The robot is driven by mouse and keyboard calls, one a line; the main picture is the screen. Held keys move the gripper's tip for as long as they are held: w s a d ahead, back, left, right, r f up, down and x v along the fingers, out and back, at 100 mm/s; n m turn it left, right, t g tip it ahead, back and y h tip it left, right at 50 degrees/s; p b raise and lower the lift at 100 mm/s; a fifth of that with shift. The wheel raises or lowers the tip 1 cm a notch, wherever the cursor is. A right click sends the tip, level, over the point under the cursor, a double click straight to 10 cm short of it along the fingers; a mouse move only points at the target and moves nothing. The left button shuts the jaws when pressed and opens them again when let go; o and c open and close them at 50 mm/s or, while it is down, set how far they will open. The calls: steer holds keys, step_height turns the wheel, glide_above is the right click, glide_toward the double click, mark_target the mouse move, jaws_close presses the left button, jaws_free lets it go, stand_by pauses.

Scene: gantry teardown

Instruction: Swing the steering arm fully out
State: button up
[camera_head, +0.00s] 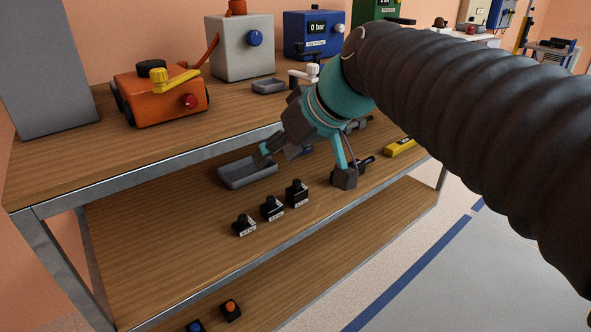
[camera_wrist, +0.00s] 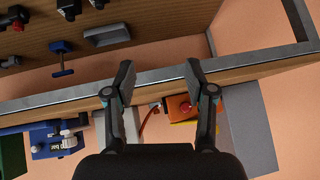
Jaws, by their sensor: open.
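An orange wheeled unit (camera_head: 165,108) stands on the upper shelf at the left in the head view. A yellow arm (camera_head: 178,81), apparently the steering arm, lies across its top, with a black round cap near it and a red button on its side. My gripper (camera_head: 305,165) is open and empty, to the right of the unit and apart from it, with its fingers over the lower shelf. In the wrist view my gripper (camera_wrist: 160,79) spans the shelf's front edge. The orange unit (camera_wrist: 181,107) shows beyond it, partly hidden by the right finger.
A grey box (camera_head: 240,50) with a blue knob and a blue box (camera_head: 310,38) reading 0 bar stand behind. The metal shelf edge (camera_head: 150,163) lies between my fingers and the unit. A grey tray (camera_head: 248,175) and several black fixtures occupy the lower shelf.

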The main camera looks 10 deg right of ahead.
steer(key=s+d+f+m+h, duration=0.2)
steer(key=s+d+f, duration=0.2)
steer(key=s+f, duration=0.1)
steer(key=shift+d+f, duration=0.3)
steer(key=shift+f, duration=0.15)
